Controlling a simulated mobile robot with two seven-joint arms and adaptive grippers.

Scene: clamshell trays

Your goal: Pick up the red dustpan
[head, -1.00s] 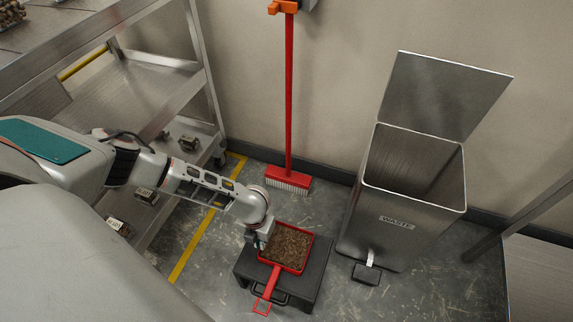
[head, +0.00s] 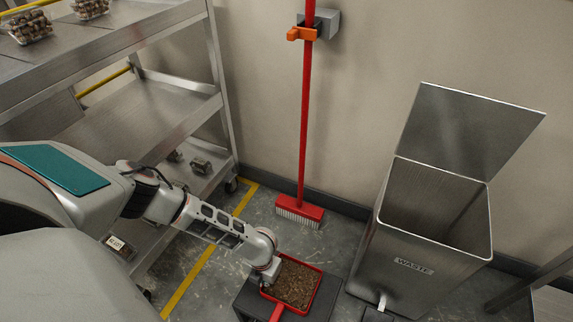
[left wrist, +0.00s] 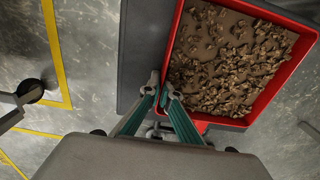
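The red dustpan (head: 315,289) lies level on a dark step stool (head: 327,296), full of brown crumbly debris, with its handle (head: 278,313) toward me, cut off by the lower edge of the head view. The pan also shows in the left wrist view (left wrist: 292,66). My left gripper (head: 268,282) is at the pan's left wall. In the left wrist view its fingertips (left wrist: 162,88) are close together with the red wall between them, shut on it. The exact contact is partly hidden by the fingers. My right gripper is not in view.
An open steel waste bin (head: 425,255) stands to the right, lid up. A red broom (head: 304,150) hangs on the wall behind. A steel shelf rack (head: 165,115) with small clear trays is on the left. A yellow line (head: 200,268) marks the floor.

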